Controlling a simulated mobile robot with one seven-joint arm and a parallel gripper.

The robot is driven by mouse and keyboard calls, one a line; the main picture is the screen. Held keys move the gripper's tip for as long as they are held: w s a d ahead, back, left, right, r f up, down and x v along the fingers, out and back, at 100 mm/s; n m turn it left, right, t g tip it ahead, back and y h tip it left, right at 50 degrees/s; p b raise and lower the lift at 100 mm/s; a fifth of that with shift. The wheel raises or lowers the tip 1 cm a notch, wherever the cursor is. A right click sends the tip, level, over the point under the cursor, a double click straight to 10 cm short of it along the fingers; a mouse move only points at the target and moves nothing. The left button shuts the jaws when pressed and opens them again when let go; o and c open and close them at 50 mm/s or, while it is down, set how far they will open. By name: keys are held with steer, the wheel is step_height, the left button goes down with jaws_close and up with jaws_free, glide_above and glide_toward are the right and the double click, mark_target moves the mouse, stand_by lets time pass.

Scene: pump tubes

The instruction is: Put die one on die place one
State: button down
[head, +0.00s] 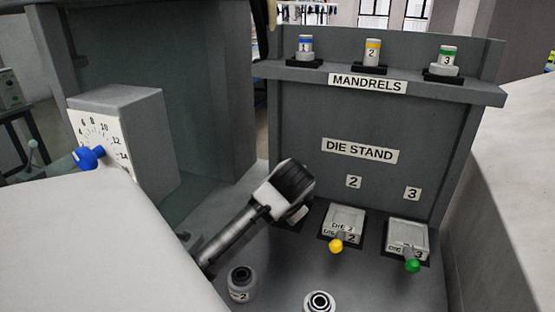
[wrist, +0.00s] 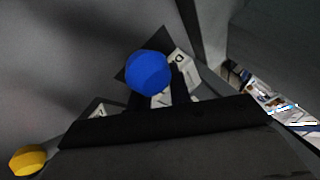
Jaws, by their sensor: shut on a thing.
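Die one shows in the wrist view as a blue knob (wrist: 148,72) with pale, lettered block parts beside it. My gripper (head: 295,207) is shut on die one at the left end of the die stand. In the head view a small pale part of die one (head: 299,214) shows under my gripper; the rest is hidden. Die place one is a dark pad (wrist: 132,50) partly seen behind the die in the wrist view. The die is over or on this pad; I cannot tell whether they touch.
Die two (head: 345,221), with a yellow knob, stands just right of my gripper, and die three (head: 408,234), with a green knob, farther right. The die stand wall (head: 370,120) rises behind. Mandrels stand on the shelf (head: 405,80). Round parts (head: 241,283) stand in front.

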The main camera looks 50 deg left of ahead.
steer(key=shift+f, duration=1.55)
steer(key=c, duration=1.3)
jaws_free()
steer(key=shift+f, duration=0.2)
steer(key=b+v, duration=0.1)
steer(key=v, duration=1.1)
steer(key=shift+r, duration=0.15)
